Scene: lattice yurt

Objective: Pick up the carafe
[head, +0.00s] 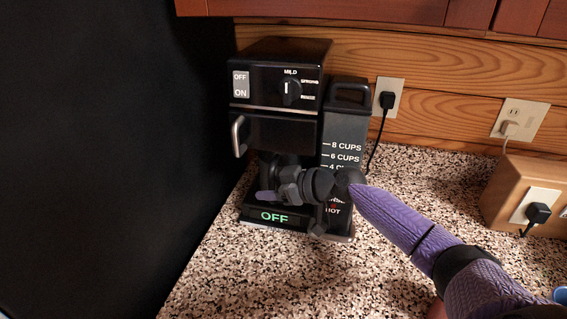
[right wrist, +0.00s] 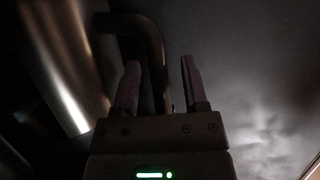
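The black coffee maker (head: 285,130) stands on the speckled counter. Its lower bay is dark and mostly covered by my right gripper (head: 267,190), so the carafe can hardly be made out in the head view. In the right wrist view a dark curved handle (right wrist: 152,45), which looks like the carafe's, runs down between the two fingers of my right gripper (right wrist: 160,72). The fingers are apart, with a gap showing beside the handle; contact cannot be told. My left gripper is not in view.
A wooden outlet box (head: 505,195) stands on the counter at the right. Black cord runs from a wall outlet (head: 389,97) behind the machine. Red-brown cabinets (head: 350,9) hang above. The counter (head: 250,280) in front is clear.

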